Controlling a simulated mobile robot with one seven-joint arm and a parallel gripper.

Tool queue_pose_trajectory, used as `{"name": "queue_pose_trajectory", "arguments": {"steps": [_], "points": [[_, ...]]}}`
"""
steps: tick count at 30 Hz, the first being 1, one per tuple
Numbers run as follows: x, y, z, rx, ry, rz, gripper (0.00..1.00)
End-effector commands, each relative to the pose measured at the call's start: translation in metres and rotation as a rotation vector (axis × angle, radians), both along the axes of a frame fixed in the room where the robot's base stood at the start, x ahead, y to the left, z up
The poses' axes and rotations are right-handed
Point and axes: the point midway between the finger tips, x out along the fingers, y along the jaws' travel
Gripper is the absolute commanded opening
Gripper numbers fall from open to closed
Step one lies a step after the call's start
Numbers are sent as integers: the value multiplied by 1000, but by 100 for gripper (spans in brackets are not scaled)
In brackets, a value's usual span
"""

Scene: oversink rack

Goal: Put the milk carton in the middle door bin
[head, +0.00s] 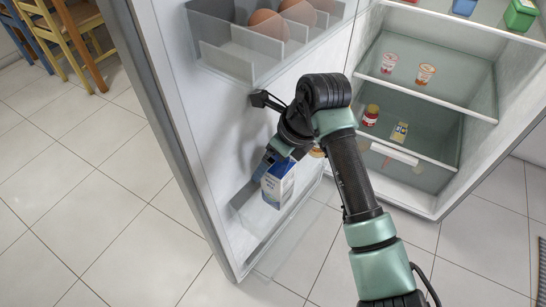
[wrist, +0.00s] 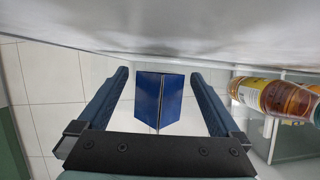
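The milk carton (head: 279,184), white and blue, stands in the lower door bin (head: 262,237) of the open fridge door. In the wrist view its blue top (wrist: 160,100) lies between the two fingers of my gripper (wrist: 160,74), with a gap on each side. My gripper (head: 270,160) is open, just above the carton in the head view, and partly hides its upper end. A higher door bin (head: 226,60) holds several brown eggs. I cannot tell from the frames which bin counts as the middle one.
A bottle with an amber body and yellow label (wrist: 275,97) is close to the right finger. The door's inner wall (wrist: 160,30) is close by. Fridge shelves (head: 425,92) with cups and jars stand at right.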

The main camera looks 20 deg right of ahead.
Motion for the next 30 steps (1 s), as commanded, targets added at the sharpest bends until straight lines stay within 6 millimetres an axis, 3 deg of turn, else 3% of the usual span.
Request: {"name": "queue_pose_trajectory", "arguments": {"steps": [5,12,18,30], "points": [[-1,-2,9,0,0,-1,100],[-14,-10,48,-2,-3,-2,100],[-23,-15,69,-1,-1,-2,100],[-24,-15,72,0,0,-1,100]]}}
